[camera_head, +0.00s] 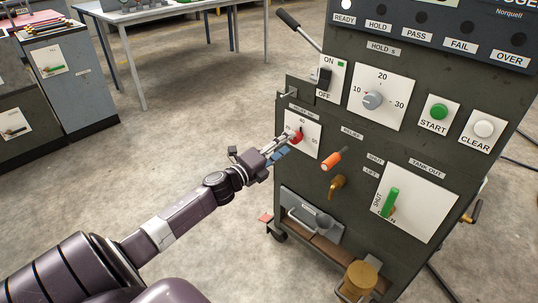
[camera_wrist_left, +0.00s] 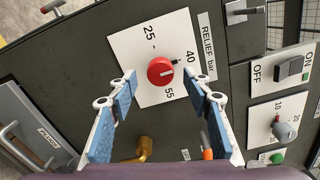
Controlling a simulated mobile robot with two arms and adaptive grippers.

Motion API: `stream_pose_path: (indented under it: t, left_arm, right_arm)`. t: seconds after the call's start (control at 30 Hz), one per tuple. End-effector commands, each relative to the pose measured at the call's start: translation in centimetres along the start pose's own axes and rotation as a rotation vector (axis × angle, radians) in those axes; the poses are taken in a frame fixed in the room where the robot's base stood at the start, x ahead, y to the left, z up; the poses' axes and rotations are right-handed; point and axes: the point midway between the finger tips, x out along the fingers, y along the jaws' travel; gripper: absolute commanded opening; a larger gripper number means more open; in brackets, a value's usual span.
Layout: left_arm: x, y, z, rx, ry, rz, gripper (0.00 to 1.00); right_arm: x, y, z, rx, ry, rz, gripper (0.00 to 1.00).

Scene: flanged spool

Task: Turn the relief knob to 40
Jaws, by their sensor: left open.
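The relief knob (camera_wrist_left: 160,71) is red and round, on a white plate marked 25, 40 and 55 under a "RELIEF bar" label. The knob also shows in the head view (camera_head: 298,135), partly hidden by my gripper. My left gripper (camera_wrist_left: 162,78) is open, with its blue-padded fingers to either side of the knob and visible gaps to it. In the head view the left gripper (camera_head: 284,146) reaches the plate from the left. My right gripper is in neither view.
An orange-tipped handle (camera_head: 331,160) and a brass tap (camera_head: 337,186) stick out just right of and below the knob. The ON/OFF switch (camera_head: 322,79), hold dial (camera_head: 373,100) and green tank lever (camera_head: 390,203) are on the same panel. Open floor lies left of the cabinet.

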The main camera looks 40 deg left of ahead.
Motion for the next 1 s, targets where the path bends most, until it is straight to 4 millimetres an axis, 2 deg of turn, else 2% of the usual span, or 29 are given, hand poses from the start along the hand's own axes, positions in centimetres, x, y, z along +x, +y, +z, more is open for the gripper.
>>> stream_pose_path:
  t: [0.3, 0.5, 0.7, 1.0]
  left_arm:
    - [-5.4, 0.2, -0.1, -0.002, 0.001, 0.002, 0.45]
    - [-7.8, 0.1, 0.0, -0.002, -0.001, 0.001, 0.45]
    - [-8.8, 0.0, 0.0, -0.001, -0.001, -0.001, 0.45]
    - [-8.9, 0.0, 0.0, -0.001, -0.001, -0.001, 0.45]
  right_arm:
    - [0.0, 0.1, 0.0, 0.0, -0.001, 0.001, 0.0]
    - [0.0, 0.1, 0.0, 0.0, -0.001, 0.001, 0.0]
    - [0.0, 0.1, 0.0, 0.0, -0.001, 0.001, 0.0]
    - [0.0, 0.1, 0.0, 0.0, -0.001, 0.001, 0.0]
